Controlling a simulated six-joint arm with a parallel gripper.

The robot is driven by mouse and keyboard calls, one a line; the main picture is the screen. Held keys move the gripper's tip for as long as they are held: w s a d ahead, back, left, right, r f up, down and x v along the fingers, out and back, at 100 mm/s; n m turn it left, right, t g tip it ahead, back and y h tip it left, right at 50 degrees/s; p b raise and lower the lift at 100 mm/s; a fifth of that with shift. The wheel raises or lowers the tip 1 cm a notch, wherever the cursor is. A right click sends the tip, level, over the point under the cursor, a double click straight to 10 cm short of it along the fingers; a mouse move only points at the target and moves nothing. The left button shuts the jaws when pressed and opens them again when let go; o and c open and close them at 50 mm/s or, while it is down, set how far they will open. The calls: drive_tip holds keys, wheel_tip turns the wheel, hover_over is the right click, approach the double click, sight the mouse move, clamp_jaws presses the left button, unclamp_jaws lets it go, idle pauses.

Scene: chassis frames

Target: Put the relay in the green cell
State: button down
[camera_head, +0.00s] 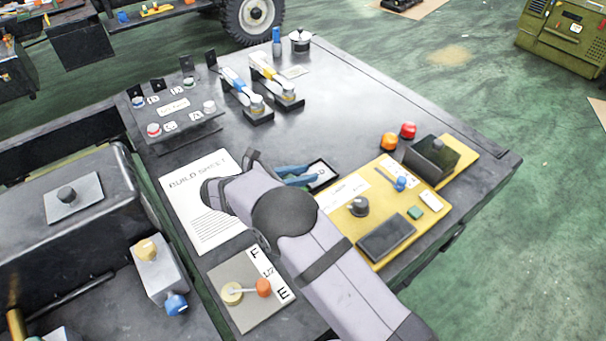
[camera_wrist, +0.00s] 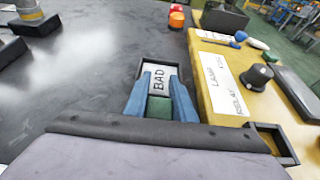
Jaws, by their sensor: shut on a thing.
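My gripper (camera_wrist: 160,95) has blue fingers shut on a small green block (camera_wrist: 159,107). I cannot tell for sure whether this block is the relay. The fingers are at a dark-rimmed tray with a card reading "BAD" (camera_wrist: 159,78), and the block is at its near end. In the head view my gripper (camera_head: 294,175) shows beside the tray's card (camera_head: 322,172), with the block hidden. Which thing is the green cell is unclear.
The yellow board also bears a black box (camera_head: 431,157), a black knob (camera_head: 358,207) and a dark pad (camera_head: 386,238). Orange (camera_head: 388,141) and red (camera_head: 408,130) domes stand near its far edge. A build sheet (camera_head: 195,190) lies left.

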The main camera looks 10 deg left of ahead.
drive_tip(key=shift+f, duration=0.1)
drive_tip(key=shift+f, duration=0.15)
drive_tip(key=c, duration=1.8)
unclamp_jaws()
drive_tip(key=shift+o, duration=0.2)
drive_tip(key=shift+s+a+r, duration=0.1)
drive_tip(key=shift+r, duration=0.2)
drive_tip(key=p+v, duration=0.3)
drive_tip(key=v, duration=0.8)
drive_tip(key=shift+s+a, duration=0.3)
